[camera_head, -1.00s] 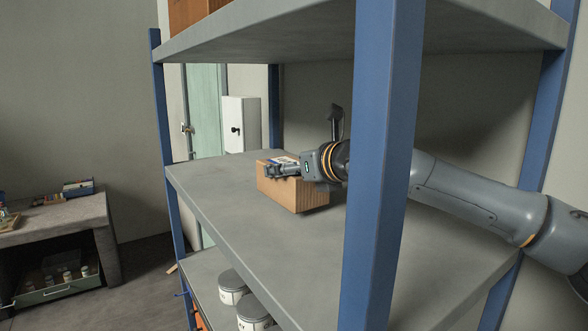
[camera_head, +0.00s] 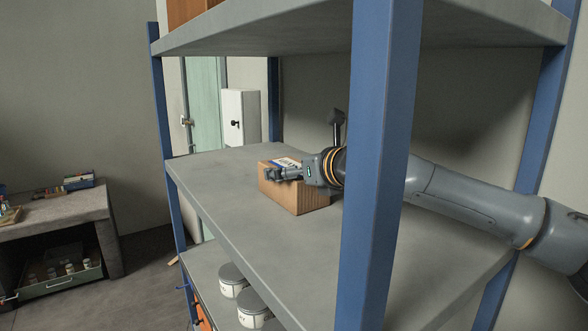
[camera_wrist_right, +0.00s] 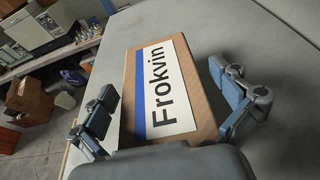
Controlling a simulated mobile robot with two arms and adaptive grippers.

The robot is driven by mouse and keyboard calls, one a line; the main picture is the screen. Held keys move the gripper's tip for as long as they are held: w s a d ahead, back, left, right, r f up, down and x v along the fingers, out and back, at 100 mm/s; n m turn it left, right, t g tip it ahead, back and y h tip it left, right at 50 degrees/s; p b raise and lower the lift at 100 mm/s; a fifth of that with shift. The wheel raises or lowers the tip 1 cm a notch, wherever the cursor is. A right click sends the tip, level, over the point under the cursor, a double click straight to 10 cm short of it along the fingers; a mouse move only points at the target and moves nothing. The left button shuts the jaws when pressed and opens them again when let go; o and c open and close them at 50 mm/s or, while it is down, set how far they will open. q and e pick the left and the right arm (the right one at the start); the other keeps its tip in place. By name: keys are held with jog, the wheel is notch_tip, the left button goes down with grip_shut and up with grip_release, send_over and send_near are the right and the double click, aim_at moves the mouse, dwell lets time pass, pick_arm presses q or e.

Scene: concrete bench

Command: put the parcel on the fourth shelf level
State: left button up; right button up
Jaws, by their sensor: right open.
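The parcel (camera_head: 296,198) is a brown cardboard box on the grey middle shelf board (camera_head: 240,217) in the head view, and looks to be resting on it. The right wrist view shows its top (camera_wrist_right: 190,122), with a white and blue label reading "Frokvin". My right gripper (camera_head: 284,173) reaches in from the right behind the blue front post, at the parcel's top. In the right wrist view its fingers (camera_wrist_right: 165,100) are spread, one on each side of the parcel, with a visible gap at the right finger. My left gripper is not in view.
A blue post (camera_head: 378,170) stands in front of my right arm. An upper shelf board (camera_head: 300,32) hangs above, bearing a brown box (camera_head: 188,10). White tins (camera_head: 232,281) stand on the lower shelf. Free board surrounds the parcel.

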jog(key=shift+r, duration=0.2)
jog(key=shift+s+d, duration=0.15)
jog(key=shift+s, duration=0.05)
jog(key=b+v, duration=0.4)
jog(key=v, duration=0.7)
jog(key=shift+s, duration=0.25)
jog(key=shift+r, duration=0.15)
